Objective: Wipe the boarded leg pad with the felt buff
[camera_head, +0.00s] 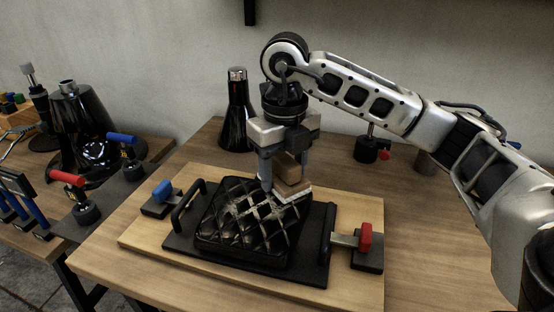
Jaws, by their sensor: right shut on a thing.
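The leg pad (235,240) is black and quilted, with pale smears over its upper part. It lies on a black plate with handles, on a light wooden board (150,241). My right gripper (278,180) points down over the pad's far right corner and is shut on the felt buff (291,172), a tan block with a pale underside. The buff is at the pad's far right edge; I cannot tell whether it touches the surface. My left gripper is not in view.
A blue-handled clamp (162,194) and a red-handled clamp (364,240) flank the pad on the board. A dark bottle (238,112) stands behind, and a small black stand with a red knob (367,149) is at the back right. A side table at left holds tools.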

